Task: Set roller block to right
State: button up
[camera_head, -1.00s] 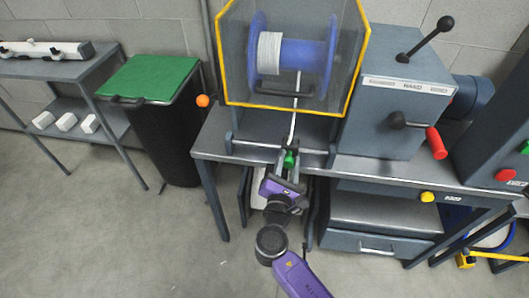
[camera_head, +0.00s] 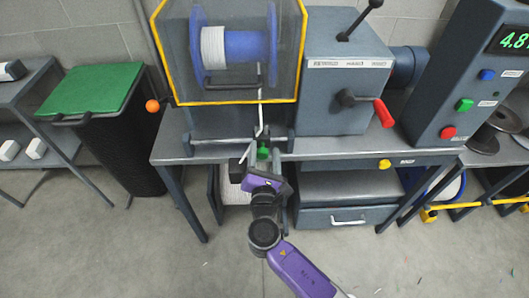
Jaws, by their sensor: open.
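A small green block (camera_head: 263,152), which looks like the roller block, sits on the rail (camera_head: 208,144) along the front of the bench, below the guarded spool. A thin white strand (camera_head: 260,118) runs from the spool down toward it. My gripper (camera_head: 263,154) is open, with its dark fingers to either side of the green block. I cannot tell whether the fingers touch it. The purple wrist and fingers hide the block's lower part.
A yellow-framed clear guard (camera_head: 228,102) covers the blue spool (camera_head: 245,50). Right of it stands a grey gearbox (camera_head: 345,75) with a red-handled crank (camera_head: 384,113) and a control panel (camera_head: 462,75). A green-lidded bin (camera_head: 95,92) stands left. Open floor lies in front.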

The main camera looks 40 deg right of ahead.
jog(key=v, duration=0.7)
jog(key=shift+s+a+b, duration=0.2)
jog(key=shift+s+b, duration=0.1)
jog(key=shift+b, duration=0.1)
